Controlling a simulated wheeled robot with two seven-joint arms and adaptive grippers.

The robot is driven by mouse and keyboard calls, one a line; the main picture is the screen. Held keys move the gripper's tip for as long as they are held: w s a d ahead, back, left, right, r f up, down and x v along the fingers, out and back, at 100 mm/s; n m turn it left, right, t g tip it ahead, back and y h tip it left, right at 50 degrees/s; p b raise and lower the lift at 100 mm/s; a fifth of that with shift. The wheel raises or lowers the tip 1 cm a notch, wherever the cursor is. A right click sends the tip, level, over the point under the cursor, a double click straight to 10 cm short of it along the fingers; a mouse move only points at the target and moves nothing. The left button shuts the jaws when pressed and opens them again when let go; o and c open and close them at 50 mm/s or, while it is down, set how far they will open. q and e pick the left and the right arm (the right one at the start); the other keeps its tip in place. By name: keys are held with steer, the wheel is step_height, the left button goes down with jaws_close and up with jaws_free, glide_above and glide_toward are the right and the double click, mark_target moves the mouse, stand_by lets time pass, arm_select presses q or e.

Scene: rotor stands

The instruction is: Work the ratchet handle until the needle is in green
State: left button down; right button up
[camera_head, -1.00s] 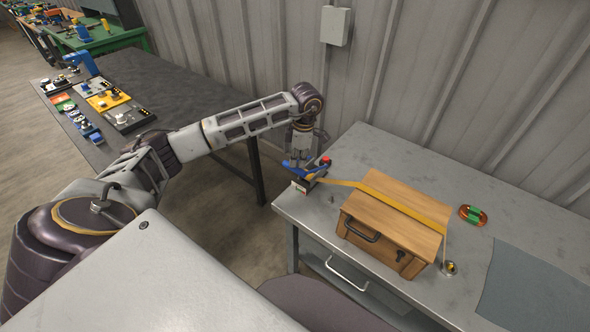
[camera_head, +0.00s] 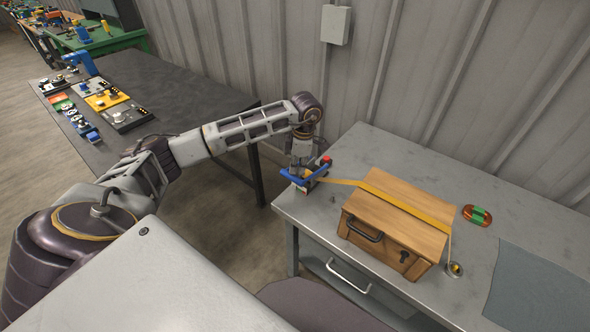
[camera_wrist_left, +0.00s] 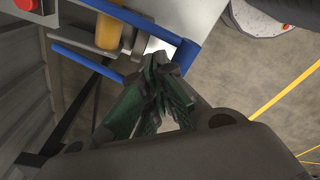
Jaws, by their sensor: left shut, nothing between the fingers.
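The ratchet with its blue handle (camera_head: 318,176) sits at the left corner of the grey bench. A yellow strap (camera_head: 400,202) runs from it over a wooden chest (camera_head: 392,228). My left gripper (camera_head: 297,168) is shut and empty, pointing down right at the handle. In the left wrist view, its dark green fingertips (camera_wrist_left: 168,72) are together beside the blue handle (camera_wrist_left: 148,26); I cannot tell whether they touch it. The strap wound on the ratchet (camera_wrist_left: 108,30) and a red knob (camera_wrist_left: 27,4) also show there. I cannot make out the gauge needle. My right gripper is out of view.
A red-and-green object (camera_head: 477,215) and a small round fitting (camera_head: 454,269) lie right of the chest. A grey mat (camera_head: 540,285) covers the bench's right end. A dark table (camera_head: 185,85) with parts stands at left. A ribbed wall is behind.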

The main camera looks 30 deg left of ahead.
arm_select(q)
steer(key=shift+f, duration=0.35)
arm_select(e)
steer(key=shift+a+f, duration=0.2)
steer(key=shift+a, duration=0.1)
arm_select(q)
steer(key=w+d+r, duration=0.2)
steer(key=d+r, duration=0.1)
steer(key=r, duration=0.6)
steer(key=shift+w, duration=0.15)
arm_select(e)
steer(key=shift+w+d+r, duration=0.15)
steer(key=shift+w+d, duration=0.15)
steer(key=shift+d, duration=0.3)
arm_select(q)
steer(key=shift+d, duration=0.1)
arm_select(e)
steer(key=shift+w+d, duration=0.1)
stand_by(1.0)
arm_select(q)
steer(key=shift+r, duration=0.15)
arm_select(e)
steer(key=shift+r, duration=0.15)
